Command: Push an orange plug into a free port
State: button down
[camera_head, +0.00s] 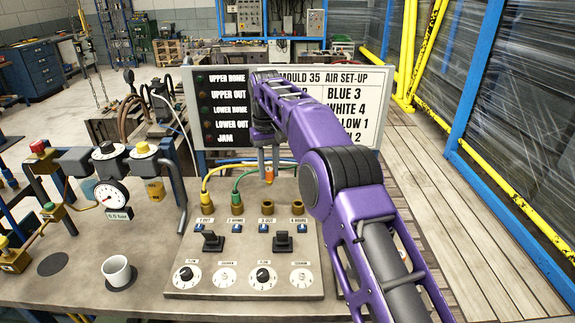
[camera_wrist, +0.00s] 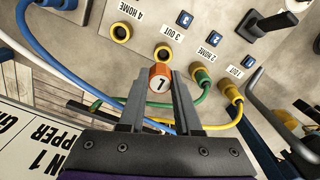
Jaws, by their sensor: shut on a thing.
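My gripper (camera_head: 268,168) is shut on an orange plug (camera_head: 269,179) above the sloped port panel (camera_head: 225,255). The plug also shows in the wrist view (camera_wrist: 159,84), between the fingertips, with a "1" on its end. The 3 OUT port (camera_head: 267,208) is empty, just below the plug in the head view and apart from it; it also shows in the wrist view (camera_wrist: 163,54). The 4 HOME port (camera_head: 297,208) is empty too. A yellow-hose plug (camera_head: 208,204) fills 1 OUT, and a green-hose plug (camera_head: 237,202) fills 2 HOME.
Black levers (camera_head: 211,241) and dials (camera_head: 187,275) stand on the panel. A pressure gauge (camera_head: 111,194) and white cup (camera_head: 117,270) are at the left. A set-up board (camera_head: 350,90) stands behind, partly hidden by my arm. Blue hose (camera_wrist: 70,68) runs near my gripper in the wrist view.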

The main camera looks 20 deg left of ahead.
jog(key=shift+a+f, duration=0.1)
jog(key=shift+a, duration=0.2)
jog(key=shift+a+f, duration=0.15)
jog(key=shift+f, duration=2.8)
jog(key=shift+s+f, duration=0.1)
jog(key=shift+f, duration=1.2)
dwell(0.5)
jog(key=c, duration=0.5)
grip_release()
jog(key=shift+o, duration=0.2)
jog(key=o, duration=0.3)
jog(key=shift+o, duration=0.2)
